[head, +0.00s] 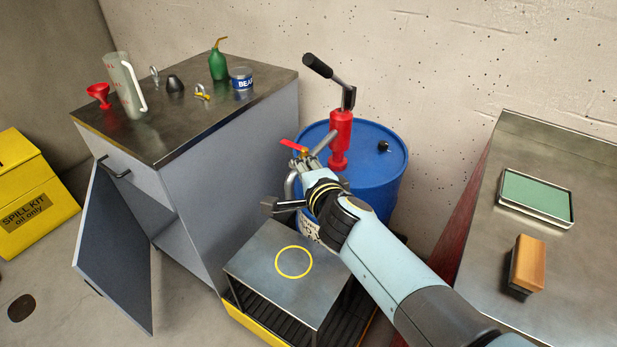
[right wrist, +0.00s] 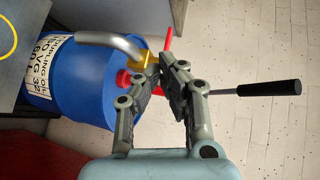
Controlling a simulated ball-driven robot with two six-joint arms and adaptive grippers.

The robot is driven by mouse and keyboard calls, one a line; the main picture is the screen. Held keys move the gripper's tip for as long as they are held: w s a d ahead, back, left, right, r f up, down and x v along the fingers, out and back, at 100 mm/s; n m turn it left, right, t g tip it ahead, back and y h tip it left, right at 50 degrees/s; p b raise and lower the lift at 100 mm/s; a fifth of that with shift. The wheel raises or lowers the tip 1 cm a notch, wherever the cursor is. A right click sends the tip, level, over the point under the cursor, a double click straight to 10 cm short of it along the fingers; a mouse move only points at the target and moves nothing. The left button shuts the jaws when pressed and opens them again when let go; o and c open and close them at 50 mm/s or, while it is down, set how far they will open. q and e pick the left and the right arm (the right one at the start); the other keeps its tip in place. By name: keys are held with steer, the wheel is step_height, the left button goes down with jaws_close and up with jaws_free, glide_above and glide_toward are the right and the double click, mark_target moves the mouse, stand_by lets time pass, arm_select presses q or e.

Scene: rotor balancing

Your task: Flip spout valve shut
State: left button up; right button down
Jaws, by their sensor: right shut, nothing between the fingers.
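The spout valve has a red lever (head: 292,146) at the left side of the blue drum (head: 372,160), sticking out up and to the left in the head view. In the right wrist view the red lever (right wrist: 168,40) stands beyond the fingertips, by the brass valve body (right wrist: 145,60) on the curved silver spout (right wrist: 110,40). My right gripper (head: 308,161) is shut and empty, close beside the valve; its tips also show in the right wrist view (right wrist: 174,62). I cannot tell whether they touch the lever. My left gripper is not in view.
A red hand pump (head: 340,132) with a black-gripped handle rises from the drum. A low metal stand (head: 265,285) with a yellow ring (head: 293,262) is below the spout. A cabinet (head: 210,190) with an open door stands left, a metal bench (head: 500,260) right.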

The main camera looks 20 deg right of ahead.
steer(key=shift+a+v, duration=0.1)
steer(key=shift+v, duration=1.1)
steer(key=shift+a+v, duration=0.15)
steer(key=shift+v, duration=1.05)
steer(key=shift+w, duration=0.1)
steer(key=s+d+f+n+g+b, duration=0.2)
steer(key=s+f+n+b, duration=0.2)
steer(key=s+f, duration=0.55)
steer(key=s+d+f+n+g+y+b, duration=0.1)
steer(key=s+d+f+n+b, duration=0.2)
steer(key=f, duration=1.1)
steer(key=s+f+n+g+b, duration=0.2)
steer(key=s+f+n+b, duration=0.4)
steer(key=f, duration=0.6)
steer(key=s+d+f+n+g+b, duration=0.1)
steer(key=s+f, duration=0.4)
steer(key=s, duration=0.5)
steer(key=s+d+f+n+g, duration=0.3)
steer(key=s+f, duration=0.3)
steer(key=s, duration=0.4)
steer(key=s+d+f+n+g+b, duration=0.1)
steer(key=s+d+f+n+g, duration=0.1)
steer(key=s, duration=0.8)
step_height(320, 180, down, 3)
steer(key=d+g, duration=0.1)
steer(key=g, duration=0.1)
steer(key=shift+f+g+h+b, duration=0.2)
steer(key=shift+g+h+b, duration=0.1)
steer(key=shift+h, duration=0.1)
